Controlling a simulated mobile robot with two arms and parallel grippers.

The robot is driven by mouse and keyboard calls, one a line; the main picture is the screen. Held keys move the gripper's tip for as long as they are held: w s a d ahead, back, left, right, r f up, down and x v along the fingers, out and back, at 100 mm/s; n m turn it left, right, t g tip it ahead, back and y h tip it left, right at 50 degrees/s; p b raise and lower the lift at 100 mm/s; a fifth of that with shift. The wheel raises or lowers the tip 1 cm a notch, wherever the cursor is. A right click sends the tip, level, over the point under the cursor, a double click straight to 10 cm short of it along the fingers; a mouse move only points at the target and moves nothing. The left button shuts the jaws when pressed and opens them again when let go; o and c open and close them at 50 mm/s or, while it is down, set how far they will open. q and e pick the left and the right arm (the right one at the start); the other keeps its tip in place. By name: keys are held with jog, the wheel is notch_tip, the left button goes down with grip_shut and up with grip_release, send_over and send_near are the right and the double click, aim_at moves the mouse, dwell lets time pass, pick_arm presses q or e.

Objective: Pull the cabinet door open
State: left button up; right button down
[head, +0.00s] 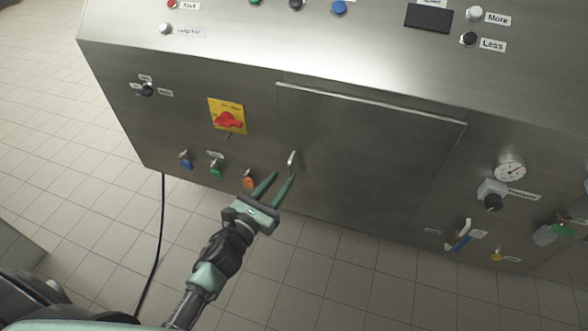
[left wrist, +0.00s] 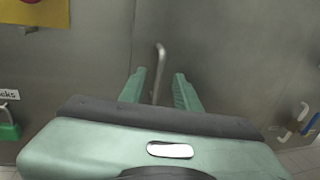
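The cabinet door (head: 370,150) is a flat steel panel at the middle of the machine's front, and it looks shut. Its small metal handle (head: 292,160) stands upright near the door's left edge. My left gripper (head: 279,184) is open, with its green fingers pointing at the handle. In the left wrist view the handle (left wrist: 159,62) shows between the two fingers (left wrist: 158,90), its lower end running down into the gap. I cannot tell whether a finger touches it. My right gripper is in neither view.
A red and yellow rotary switch (head: 228,119) and several small coloured connectors (head: 249,178) sit left of the door. A gauge (head: 510,168) and a blue-handled valve (head: 460,238) are to the right. A black cable (head: 160,235) hangs to the tiled floor.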

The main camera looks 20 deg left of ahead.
aim_at(289, 172)
pick_arm(q)
jog(key=x, duration=0.5)
jog(key=shift+w+d, duration=0.15)
jog(key=shift+w, duration=0.15)
grip_shut()
dwell(1.1)
